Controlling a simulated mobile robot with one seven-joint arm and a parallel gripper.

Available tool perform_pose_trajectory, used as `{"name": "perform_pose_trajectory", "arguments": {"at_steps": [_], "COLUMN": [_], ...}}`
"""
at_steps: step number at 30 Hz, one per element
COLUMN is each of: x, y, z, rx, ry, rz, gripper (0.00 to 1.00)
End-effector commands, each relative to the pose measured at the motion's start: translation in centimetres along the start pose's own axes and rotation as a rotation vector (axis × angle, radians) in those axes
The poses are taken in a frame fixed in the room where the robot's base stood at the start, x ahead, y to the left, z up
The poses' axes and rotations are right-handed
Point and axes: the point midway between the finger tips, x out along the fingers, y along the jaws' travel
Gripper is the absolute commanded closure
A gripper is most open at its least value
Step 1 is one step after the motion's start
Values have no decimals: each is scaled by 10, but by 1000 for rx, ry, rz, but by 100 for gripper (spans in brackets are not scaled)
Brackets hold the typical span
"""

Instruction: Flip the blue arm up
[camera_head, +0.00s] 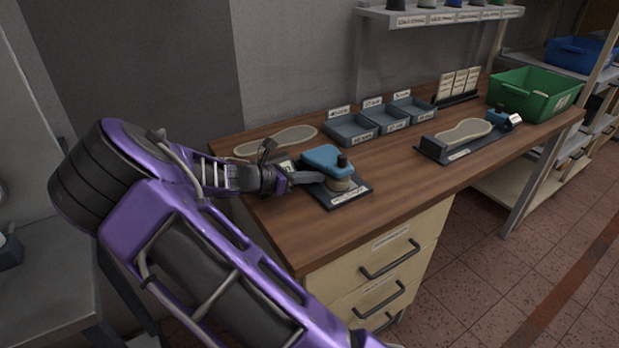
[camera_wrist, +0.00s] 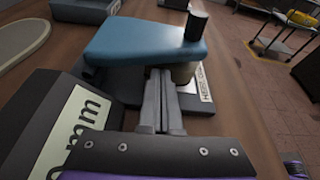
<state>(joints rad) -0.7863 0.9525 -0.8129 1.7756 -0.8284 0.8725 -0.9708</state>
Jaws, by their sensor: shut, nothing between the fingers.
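The blue arm (camera_head: 322,158) is a flat blue piece with a dark knob (camera_head: 342,160) at its right end. It lies low over a round base on a dark plate (camera_head: 352,193) at the table's near left. In the wrist view the blue arm (camera_wrist: 148,42) spans the top middle, with the knob (camera_wrist: 196,24) at its right. My gripper (camera_head: 314,178) is shut and empty, reaching in from the left. In the wrist view its fingertips (camera_wrist: 161,76) are at the near edge of the blue arm, seemingly low beside the round base; whether they touch cannot be told.
Three grey bins (camera_head: 384,121) stand behind on the table (camera_head: 385,165). A flat sole (camera_head: 275,140) lies at the back left. A second fixture (camera_head: 462,142) holds a sole to the right. A green crate (camera_head: 533,94) stands at the far right. The table's middle is clear.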

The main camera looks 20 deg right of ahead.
Motion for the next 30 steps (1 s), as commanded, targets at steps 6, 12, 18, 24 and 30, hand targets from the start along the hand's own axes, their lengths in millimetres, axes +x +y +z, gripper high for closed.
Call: {"name": "perform_pose_trajectory", "arguments": {"at_steps": [6, 12, 18, 24, 30], "x": [-1, -2, -2, -3, -4], "y": [0, 2, 3, 5, 9], "z": [2, 6, 8, 11, 18], "rx": [-6, -46, -71, -103, -155], "ry": [0, 0, 0, 0, 1], "rz": [-2, -17, -26, -37, -55], "gripper": [100, 100, 100, 100, 100]}}
